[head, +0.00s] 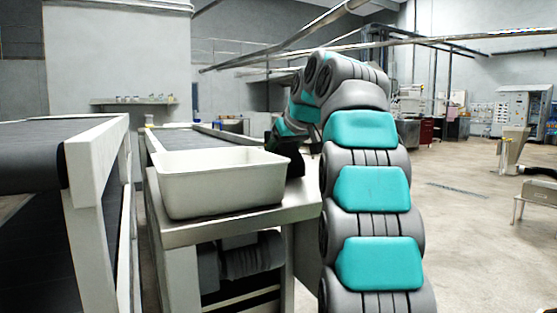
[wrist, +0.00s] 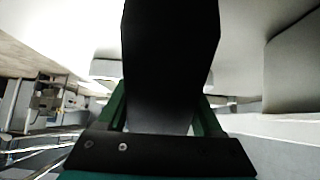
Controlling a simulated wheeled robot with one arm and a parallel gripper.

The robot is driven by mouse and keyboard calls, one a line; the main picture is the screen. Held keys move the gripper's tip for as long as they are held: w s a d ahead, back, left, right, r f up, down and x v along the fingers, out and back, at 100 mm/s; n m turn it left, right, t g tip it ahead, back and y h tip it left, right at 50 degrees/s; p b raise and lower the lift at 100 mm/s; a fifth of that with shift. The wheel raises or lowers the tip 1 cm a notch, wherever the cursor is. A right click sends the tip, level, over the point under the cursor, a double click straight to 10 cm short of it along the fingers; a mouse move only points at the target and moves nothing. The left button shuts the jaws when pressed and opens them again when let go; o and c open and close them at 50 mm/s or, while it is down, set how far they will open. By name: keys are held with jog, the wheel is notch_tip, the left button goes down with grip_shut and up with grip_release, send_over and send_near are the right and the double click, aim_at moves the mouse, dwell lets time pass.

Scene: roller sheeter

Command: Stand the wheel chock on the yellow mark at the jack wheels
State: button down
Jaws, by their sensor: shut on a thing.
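A black block, which I take to be the wheel chock (wrist: 170,60), fills the middle of the wrist view. My gripper (wrist: 162,112) has its green fingers closed on both sides of the block. In the head view a dark part at the end of my arm (head: 291,158) shows just behind the right end of a pale tub; I cannot tell gripper from chock there. The yellow mark and the jack wheels are not visible in either view.
The pale tub (head: 220,186) stands on a metal table (head: 235,228) close to my arm. Conveyor frames (head: 98,165) stand at the left. Open concrete floor (head: 460,220) lies to the right, with a low metal stand (head: 537,192) at the far right.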

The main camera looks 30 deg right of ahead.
jog(key=shift+f, duration=0.15)
jog(key=shift+c, duration=2.4)
grip_release()
jog(key=shift+f, duration=0.1)
jog(key=o, duration=0.4)
jog(key=shift+o, duration=0.2)
